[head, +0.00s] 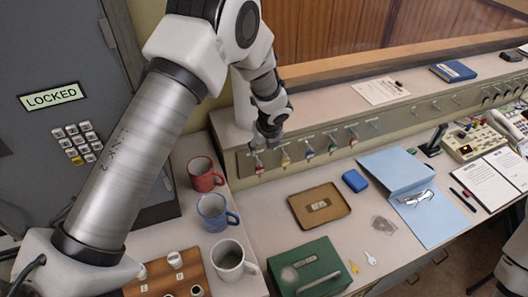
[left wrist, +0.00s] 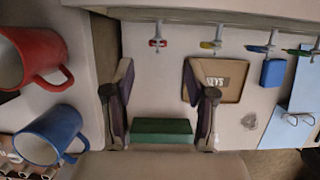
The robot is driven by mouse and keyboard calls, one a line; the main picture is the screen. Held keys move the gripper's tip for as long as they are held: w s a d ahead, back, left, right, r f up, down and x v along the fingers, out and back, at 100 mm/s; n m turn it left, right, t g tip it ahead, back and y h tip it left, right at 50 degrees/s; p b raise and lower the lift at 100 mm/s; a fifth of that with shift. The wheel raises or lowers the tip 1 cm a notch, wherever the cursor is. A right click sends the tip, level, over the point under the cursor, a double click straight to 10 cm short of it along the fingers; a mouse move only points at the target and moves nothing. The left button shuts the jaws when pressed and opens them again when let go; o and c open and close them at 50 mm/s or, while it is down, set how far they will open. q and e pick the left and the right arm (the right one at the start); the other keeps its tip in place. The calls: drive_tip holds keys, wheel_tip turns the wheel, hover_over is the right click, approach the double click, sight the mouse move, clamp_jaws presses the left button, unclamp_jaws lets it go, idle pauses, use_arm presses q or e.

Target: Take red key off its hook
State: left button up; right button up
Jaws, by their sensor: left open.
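The red key (head: 257,168) hangs on the leftmost hook of the grey hook rail (head: 246,160), below the ledge. It also shows in the left wrist view (left wrist: 158,43), near the top, hanging from its hook. My left gripper (head: 268,132) is just above and in front of that end of the rail, with its arm crossing the view from the left. In the left wrist view its two fingers (left wrist: 157,72) are spread wide with nothing between them. The red key lies beyond the fingertips, in line with the gap, and is apart from them. My right gripper does not show.
A yellow key (head: 285,160) and several other keys hang to the right on the rail. Red (head: 204,175), blue (head: 214,212) and white (head: 230,262) mugs stand at left. A brown tray (head: 335,211), green box (head: 300,270) and blue folder (head: 385,165) lie on the desk.

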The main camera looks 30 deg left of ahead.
sight(261, 167)
use_arm(q)
drive_tip(key=b+x, duration=0.3)
drive_tip(key=s+d+b+x, duration=0.1)
drive_tip(key=b+x, duration=0.5)
drive_tip(key=shift+s+d+f, duration=0.15)
drive_tip(key=shift+s+f, duration=0.2)
drive_tip(key=shift+f, duration=0.35)
drive_tip(key=shift+w+f, duration=0.15)
drive_tip(key=shift+f, duration=0.15)
drive_tip(key=shift+w+a+f, duration=0.2)
drive_tip(key=shift+a+f, duration=0.05)
drive_tip(key=shift+f, duration=0.25)
drive_tip(key=shift+w+a+f, duration=0.2)
drive_tip(key=shift+a+f, duration=0.05)
drive_tip(key=shift+f, duration=0.3)
drive_tip(key=shift+s, duration=0.1)
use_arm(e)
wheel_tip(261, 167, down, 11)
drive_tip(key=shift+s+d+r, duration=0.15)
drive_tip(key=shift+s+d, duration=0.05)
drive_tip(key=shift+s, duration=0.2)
use_arm(q)
drive_tip(key=c, duration=1)
